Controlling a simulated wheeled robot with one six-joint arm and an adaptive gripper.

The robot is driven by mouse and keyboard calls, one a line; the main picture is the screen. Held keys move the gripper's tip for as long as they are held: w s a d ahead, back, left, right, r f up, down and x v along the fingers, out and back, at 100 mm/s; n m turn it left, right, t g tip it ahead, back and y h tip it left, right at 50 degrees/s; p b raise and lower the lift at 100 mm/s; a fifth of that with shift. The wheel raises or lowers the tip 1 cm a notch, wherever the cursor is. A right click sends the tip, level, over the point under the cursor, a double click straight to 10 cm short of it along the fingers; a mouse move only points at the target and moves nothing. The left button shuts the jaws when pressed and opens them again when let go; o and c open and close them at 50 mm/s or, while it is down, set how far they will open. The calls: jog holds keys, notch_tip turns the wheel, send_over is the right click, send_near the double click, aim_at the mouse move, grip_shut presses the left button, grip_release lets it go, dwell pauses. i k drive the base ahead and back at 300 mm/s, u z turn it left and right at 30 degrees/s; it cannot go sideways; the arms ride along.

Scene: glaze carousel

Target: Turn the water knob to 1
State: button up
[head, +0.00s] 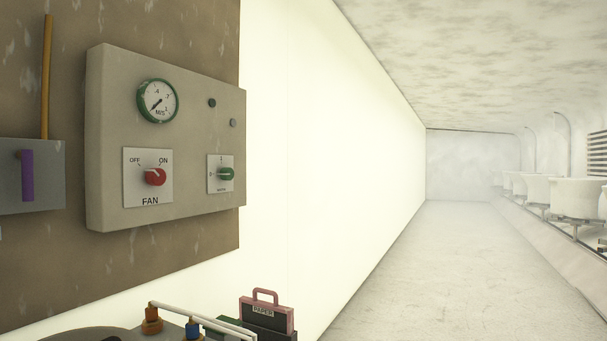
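The water knob (227,174) is a small green knob on a white plate (214,186) at the lower right of the grey control panel (110,130). Its handle lies roughly level, in line with a mark on the plate's left that looks like 0. Another mark is above the knob, and it looks like 1. The small word below is too blurred to read surely. My gripper is not in view, and nothing touches the knob.
A red FAN knob (156,177) and a green-rimmed gauge (158,101) share the panel. A purple lever (27,175) on a grey box is at far left. A pink PAPER case (267,318) is at the bottom. White tubs (576,197) line the right; the middle floor (440,260) is clear.

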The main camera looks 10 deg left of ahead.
aim_at(226, 173)
jog(key=z, duration=0.15)
jog(key=i, duration=1.15)
jog(key=u, duration=0.25)
